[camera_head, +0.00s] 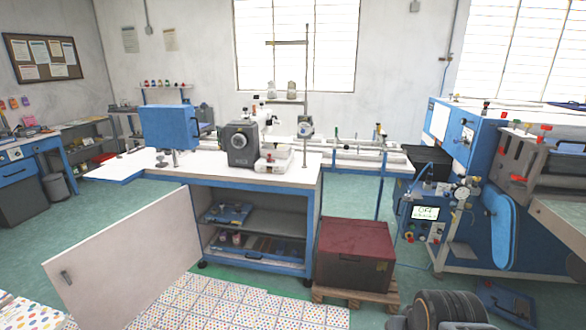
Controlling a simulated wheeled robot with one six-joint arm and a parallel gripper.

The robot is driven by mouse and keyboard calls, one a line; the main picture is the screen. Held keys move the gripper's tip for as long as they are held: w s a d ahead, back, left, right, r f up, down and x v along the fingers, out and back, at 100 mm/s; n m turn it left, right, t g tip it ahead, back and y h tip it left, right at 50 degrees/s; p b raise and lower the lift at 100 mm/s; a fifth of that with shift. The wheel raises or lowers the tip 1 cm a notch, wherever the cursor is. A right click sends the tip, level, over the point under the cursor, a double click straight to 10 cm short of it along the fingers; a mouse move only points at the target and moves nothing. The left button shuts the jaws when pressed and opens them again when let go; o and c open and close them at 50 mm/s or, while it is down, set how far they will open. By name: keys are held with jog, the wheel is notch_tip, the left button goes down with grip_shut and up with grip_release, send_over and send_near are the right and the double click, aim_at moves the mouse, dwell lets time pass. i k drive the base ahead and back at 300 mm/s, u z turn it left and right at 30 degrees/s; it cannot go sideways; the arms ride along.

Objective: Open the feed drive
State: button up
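No label that I can read marks the feed drive. On the white workbench (128,166) stand a blue box-shaped housing (168,127) on a short post and a dark grey boxy machine unit (242,145) with a round front. I cannot tell which, if either, is the feed drive. At the right, a large blue machine (462,138) has a control panel with a small screen (425,212) that appears to read OFF. My gripper is not in view.
The bench's cabinet door (125,262) is swung wide open over the floor, showing shelves with parts. A dark red-topped crate (354,245) sits on a wooden pallet (352,297) beside it. A dark rounded object (445,308) fills the bottom right foreground. Dotted tiles (235,305) cover the front floor.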

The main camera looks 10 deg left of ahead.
aim_at(230, 215)
jog(key=u, duration=0.4)
jog(key=i, duration=2.15)
jog(key=u, duration=1.4)
jog(key=i, duration=1.7)
jog(key=u, duration=1.1)
jog(key=i, duration=0.15)
jog(key=z, duration=0.05)
